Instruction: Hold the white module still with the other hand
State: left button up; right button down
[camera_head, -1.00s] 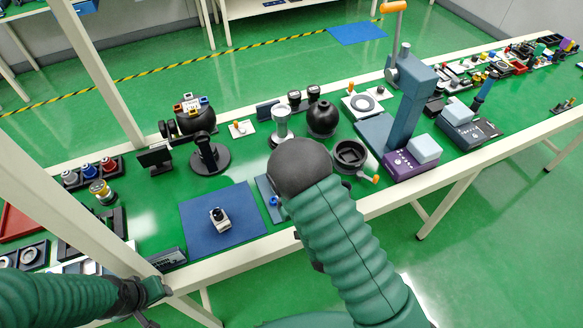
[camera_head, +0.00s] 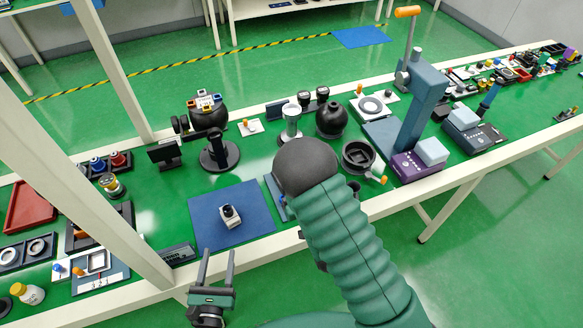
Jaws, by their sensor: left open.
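The white module (camera_head: 230,215) sits on a blue mat (camera_head: 255,203) on the green bench. It is small and white with a dark round opening. My left gripper (camera_head: 217,254) is below the mat at the bench's front edge. Its two dark fingers point up the picture and are spread apart, with nothing between them. It is apart from the module. My right arm (camera_head: 345,245) comes up from the bottom right and ends in a dark rounded part to the right of the mat. Its fingers are hidden, so its grip cannot be seen.
A black stand (camera_head: 218,158) and a black round holder (camera_head: 358,157) stand behind and right of the mat. A blue press (camera_head: 418,110) stands farther right. A white post (camera_head: 130,235) rises left of the mat. A red tray (camera_head: 33,204) lies at far left.

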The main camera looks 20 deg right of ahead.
pick_arm(q)
jog(key=shift+w+n, duration=0.3)
jog(key=shift+w, duration=0.05)
send_near(228, 215)
jog(key=x, duration=0.3)
jog(key=shift+s+d, duration=0.15)
jog(key=x, duration=0.2)
jog(key=a+x, duration=0.1)
jog(key=x, duration=0.2)
jog(key=shift+w+d, duration=0.15)
jog(key=shift+w, duration=0.3)
jog(key=shift+w+d, duration=0.15)
jog(key=shift+d, duration=0.3)
pick_arm(e)
jog(key=shift+d+f, duration=0.1)
jog(key=shift+d, duration=0.7)
pick_arm(q)
jog(key=shift+a, duration=0.25)
jog(key=c, duration=1)
grip_shut()
pick_arm(e)
jog(key=shift+a, duration=0.2)
pick_arm(q)
jog(key=shift+d, duration=0.1)
